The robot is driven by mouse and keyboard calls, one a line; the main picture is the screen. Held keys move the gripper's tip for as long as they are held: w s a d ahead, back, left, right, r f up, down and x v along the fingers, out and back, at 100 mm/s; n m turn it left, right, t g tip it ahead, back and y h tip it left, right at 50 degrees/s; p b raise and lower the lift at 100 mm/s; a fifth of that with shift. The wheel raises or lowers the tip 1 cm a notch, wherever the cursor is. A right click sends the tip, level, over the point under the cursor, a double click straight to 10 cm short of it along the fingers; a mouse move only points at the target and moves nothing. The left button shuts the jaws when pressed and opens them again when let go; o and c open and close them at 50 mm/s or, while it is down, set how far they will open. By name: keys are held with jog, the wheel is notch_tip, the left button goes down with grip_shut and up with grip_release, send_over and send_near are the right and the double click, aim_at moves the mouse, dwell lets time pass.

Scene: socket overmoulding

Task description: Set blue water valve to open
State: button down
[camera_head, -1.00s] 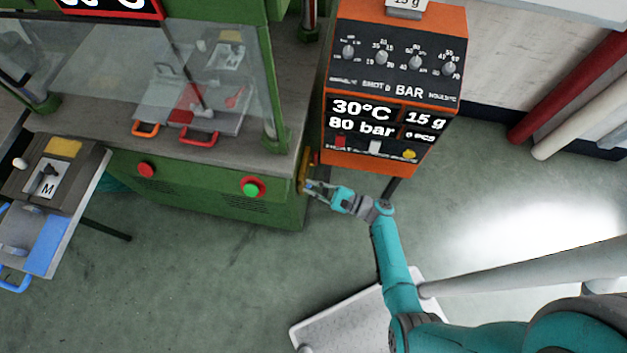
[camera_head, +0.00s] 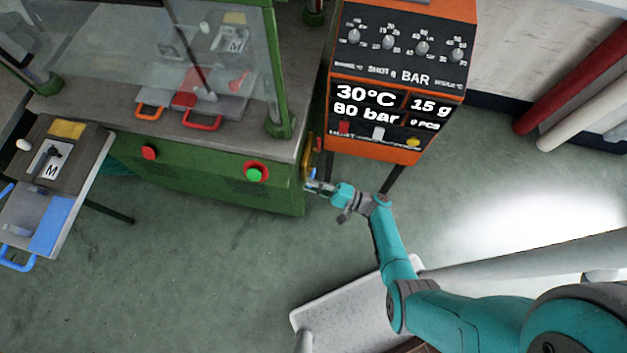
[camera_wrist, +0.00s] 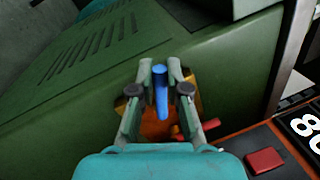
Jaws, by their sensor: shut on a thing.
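The blue water valve handle (camera_wrist: 160,88) stands between the two fingers of my gripper (camera_wrist: 161,80) in the wrist view. The fingers are closed in on both sides of it. Behind it is an orange-yellow mounting plate (camera_wrist: 155,130) on the green machine's side. A red handle (camera_wrist: 183,131) shows lower on the same plate, partly hidden by a finger. In the head view my gripper (camera_head: 315,187) is at the right side of the green machine, at the plate's edge (camera_head: 306,160). The blue handle is mostly hidden there.
The green machine (camera_head: 215,185) has a red button (camera_head: 149,152) and a green button (camera_head: 255,174) in front. The orange control box (camera_head: 395,80) stands close to the right of my gripper. A tray table with a blue handle (camera_head: 15,260) is at the left. Floor is clear in front.

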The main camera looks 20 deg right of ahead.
jog(key=shift+f, duration=0.1)
dwell(0.4)
jog(key=c, duration=1.2)
grip_release()
jog(key=shift+o, duration=0.2)
jog(key=shift+s, duration=0.1)
jog(key=v, duration=1.2)
